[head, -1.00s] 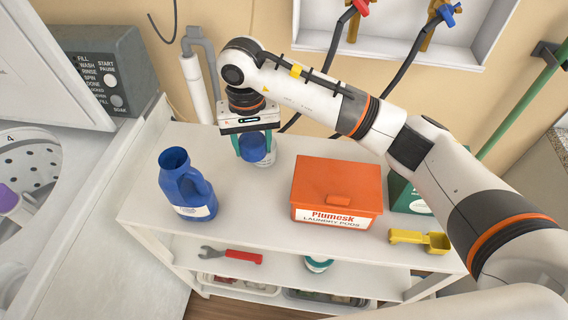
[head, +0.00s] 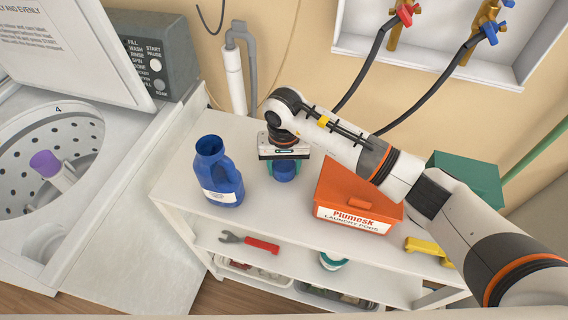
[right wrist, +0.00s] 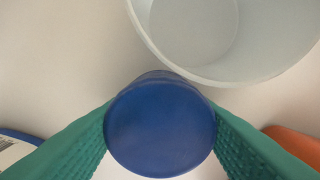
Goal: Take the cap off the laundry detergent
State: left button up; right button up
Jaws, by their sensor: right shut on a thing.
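The blue detergent jug (head: 220,180) stands upright on the shelf top with a white label. Its mouth shows open at the top, with no cap on it. My right gripper (head: 284,170) points down to the right of the jug. Its teal fingers are shut on the round blue cap (head: 284,173). In the right wrist view the cap (right wrist: 160,128) sits between both fingertips, apart from the jug. I cannot tell whether the cap touches the shelf top. My left gripper is not in view.
A white round container (right wrist: 245,35) stands close by the cap in the wrist view. The washer (head: 55,185) stands open at left.

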jog(key=shift+f, duration=0.25)
jog(key=o, duration=1.1)
jog(key=shift+r, duration=0.15)
